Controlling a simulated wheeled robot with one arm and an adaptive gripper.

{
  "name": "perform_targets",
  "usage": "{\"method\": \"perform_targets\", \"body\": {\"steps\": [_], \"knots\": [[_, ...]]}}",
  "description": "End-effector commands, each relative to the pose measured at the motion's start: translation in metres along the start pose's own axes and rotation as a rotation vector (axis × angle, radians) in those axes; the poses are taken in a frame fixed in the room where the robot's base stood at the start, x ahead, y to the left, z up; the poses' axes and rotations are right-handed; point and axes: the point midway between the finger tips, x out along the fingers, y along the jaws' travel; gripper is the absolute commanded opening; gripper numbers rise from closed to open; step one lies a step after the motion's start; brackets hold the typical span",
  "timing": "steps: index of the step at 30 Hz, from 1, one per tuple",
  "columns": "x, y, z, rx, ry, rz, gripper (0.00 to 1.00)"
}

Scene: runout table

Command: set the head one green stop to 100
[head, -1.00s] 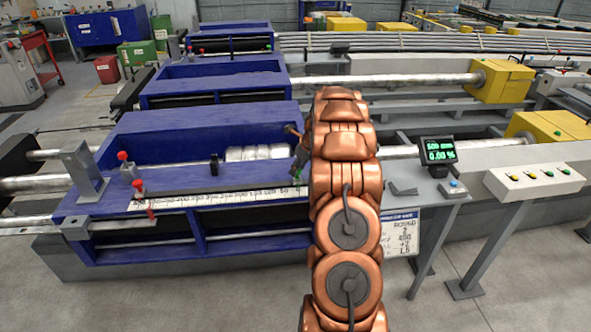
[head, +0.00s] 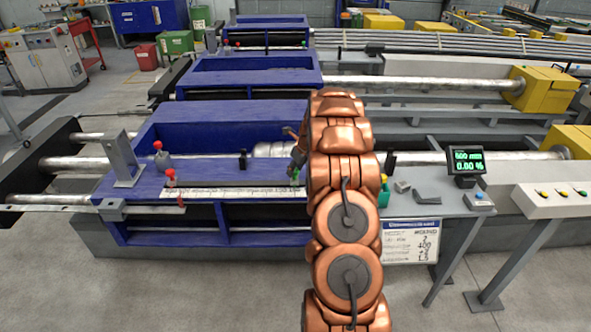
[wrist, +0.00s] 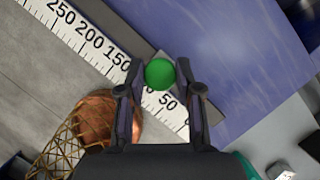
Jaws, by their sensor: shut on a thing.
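The green stop's round knob (wrist: 159,74) sits between my fingertips in the wrist view. My gripper (wrist: 160,90) is shut on it. The white scale (wrist: 85,45) runs diagonally beneath, reading 250, 200, 150 on the upper left and 50 below the knob. The 100 figure is hidden by the knob and a finger, so I cannot tell the exact reading. In the head view the green stop (head: 295,173) shows just left of my arm, at the right part of the scale (head: 225,192) on the blue runout table (head: 140,187).
Two red-knobbed stops (head: 170,176) (head: 158,147) stand toward the table's left. A teal object (head: 383,190) is right of my arm. Grey floor in front is clear.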

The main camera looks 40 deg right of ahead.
Motion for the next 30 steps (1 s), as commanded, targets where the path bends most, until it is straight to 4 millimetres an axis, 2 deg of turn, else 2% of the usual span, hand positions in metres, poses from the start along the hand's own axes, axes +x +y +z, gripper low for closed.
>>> {"method": "perform_targets", "body": {"steps": [1, 2, 8, 21, 26, 30], "knots": [[0.001, 0.001, -0.001, -0.001, 0.002, 0.002, 0.0], [0.001, 0.001, -0.001, -0.001, 0.002, 0.002, 0.36], [0.0, 0.001, 0.0, -0.001, 0.001, 0.002, 0.57], [-0.004, 0.0, 0.0, -0.001, 0.001, 0.001, 0.59], [-0.017, 0.0, 0.001, -0.002, 0.0, 0.0, 0.59], [-0.036, 0.0, 0.001, -0.001, -0.002, -0.002, 0.59]]}}
